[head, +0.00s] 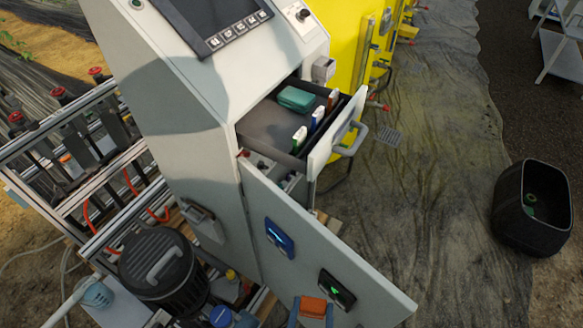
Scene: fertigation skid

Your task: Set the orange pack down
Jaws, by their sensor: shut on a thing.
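The orange pack (314,306) shows at the bottom edge of the head view, in front of the open lower cabinet door. My gripper (312,312) is shut on it, with a blue finger on each side. The pack is small and box-like from above. The lower part of the gripper is cut off by the picture edge. I cannot tell how high the pack is above what lies below it.
The open lower door (300,225) carries a blue device (279,238) and a dark device (337,288). A black lidded bin (163,270) stands left, a black tub (532,208) right.

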